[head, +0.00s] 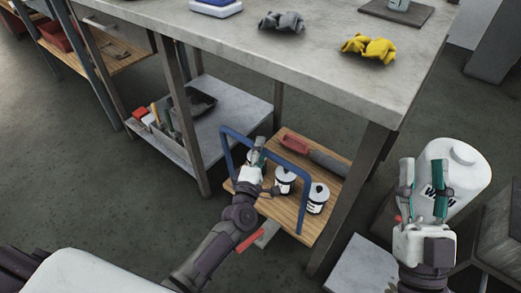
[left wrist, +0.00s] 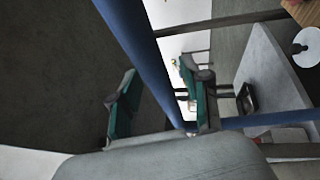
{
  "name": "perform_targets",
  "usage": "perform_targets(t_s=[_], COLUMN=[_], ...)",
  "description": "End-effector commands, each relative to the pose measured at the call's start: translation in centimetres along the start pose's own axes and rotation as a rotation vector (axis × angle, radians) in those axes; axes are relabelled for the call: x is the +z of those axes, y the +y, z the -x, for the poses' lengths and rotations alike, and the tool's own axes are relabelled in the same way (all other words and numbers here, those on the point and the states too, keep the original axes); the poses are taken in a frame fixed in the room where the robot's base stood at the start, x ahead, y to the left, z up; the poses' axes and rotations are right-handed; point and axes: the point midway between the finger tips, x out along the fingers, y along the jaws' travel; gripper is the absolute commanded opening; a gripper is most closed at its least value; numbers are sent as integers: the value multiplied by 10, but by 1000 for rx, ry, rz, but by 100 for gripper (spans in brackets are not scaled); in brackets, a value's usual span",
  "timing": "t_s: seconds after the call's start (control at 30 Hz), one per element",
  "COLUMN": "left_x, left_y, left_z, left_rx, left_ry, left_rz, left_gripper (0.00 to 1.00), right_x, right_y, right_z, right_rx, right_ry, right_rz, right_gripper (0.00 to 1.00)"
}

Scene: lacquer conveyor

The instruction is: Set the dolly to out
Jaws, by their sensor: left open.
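The dolly is a wooden platform (head: 284,213) with a blue tube handle (head: 264,141), standing low beneath the workbench. Its handle also shows large in the left wrist view (left wrist: 150,60). Two white cans (head: 317,198) with dark labels and a red-handled tool (head: 295,143) are on its deck. My left gripper (head: 257,152) is at the handle's left part. In the left wrist view its fingers (left wrist: 155,95) are apart, with the blue tube passing between them; contact cannot be told. My right gripper (head: 423,190) is open in front of a white canister (head: 461,166).
The workbench (head: 280,62) overhangs the dolly, with grey gloves (head: 281,22) and yellow gloves (head: 369,48) on top. Its legs stand close by the dolly. A low shelf (head: 232,112) with tools is to the left. Grey floor (head: 90,190) is clear at the left.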

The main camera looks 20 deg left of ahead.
Motion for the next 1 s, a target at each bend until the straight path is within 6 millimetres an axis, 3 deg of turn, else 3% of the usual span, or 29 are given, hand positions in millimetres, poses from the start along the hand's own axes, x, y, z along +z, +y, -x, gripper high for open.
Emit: perform_targets(t_s=[0.17,0.47,1.0], left_x=[0,0,-2], left_y=[0,0,1], left_z=[0,0,6], left_rx=[0,0,-2], left_ry=[0,0,0], left_rz=[0,0,-1], left_gripper=[47,1,0], right_x=[0,0,4], right_y=[0,0,0], right_z=[0,0,-1], right_rx=[0,0,1], right_ry=[0,-1,-28], right_rz=[0,0,1], right_gripper=[40,40,40])
